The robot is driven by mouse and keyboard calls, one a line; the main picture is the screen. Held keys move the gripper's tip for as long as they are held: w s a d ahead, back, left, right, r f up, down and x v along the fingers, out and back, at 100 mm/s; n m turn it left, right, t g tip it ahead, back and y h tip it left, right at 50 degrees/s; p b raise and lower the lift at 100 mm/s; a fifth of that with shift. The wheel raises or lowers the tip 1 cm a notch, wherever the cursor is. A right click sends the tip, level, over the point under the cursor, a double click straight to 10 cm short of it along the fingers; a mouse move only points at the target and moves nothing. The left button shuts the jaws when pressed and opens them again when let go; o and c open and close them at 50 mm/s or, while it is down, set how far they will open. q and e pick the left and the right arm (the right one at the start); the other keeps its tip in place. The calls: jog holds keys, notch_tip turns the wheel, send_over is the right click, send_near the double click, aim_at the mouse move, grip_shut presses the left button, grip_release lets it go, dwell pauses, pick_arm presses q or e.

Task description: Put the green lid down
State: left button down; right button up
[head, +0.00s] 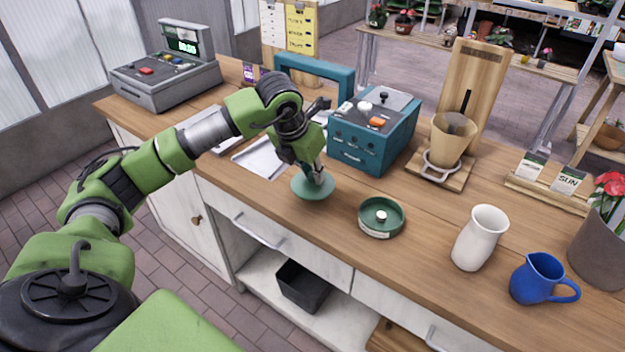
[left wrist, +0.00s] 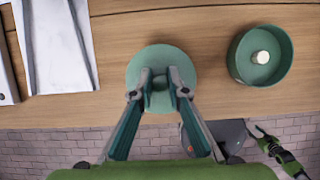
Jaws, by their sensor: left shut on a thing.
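The green lid (head: 312,190) is a flat round disc with a knob on top. My left gripper (head: 318,177) is shut on its knob, and in the left wrist view the fingers (left wrist: 159,92) close around the knob with the lid (left wrist: 160,60) beneath them. The lid is near the counter's front edge; whether it touches the wood I cannot tell. To its right, apart from it, stands a round green open container (head: 366,229) with a small whitish thing inside, also in the left wrist view (left wrist: 285,62). A small arm end, likely my right gripper (left wrist: 262,132), shows at lower right.
Behind the lid are a teal box device (head: 360,150) and papers (head: 262,158). A white vase (head: 480,238), a blue jug (head: 540,280) and a wooden dripper stand (head: 440,178) are further right. Bare wood (head: 345,190) lies between lid and container.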

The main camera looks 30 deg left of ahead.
aim_at(311, 178)
pick_arm(q)
jog(key=f, duration=0.1)
jog(key=f+p, duration=0.1)
jog(key=f, duration=0.1)
jog(key=shift+w+a+f, duration=0.15)
jog(key=shift+w+f, duration=0.05)
jog(key=shift+f, duration=0.2)
jog(key=shift+f, duration=0.2)
jog(key=c, duration=2)
grip_release()
jog(key=shift+o, duration=0.2)
jog(key=shift+r, duration=0.1)
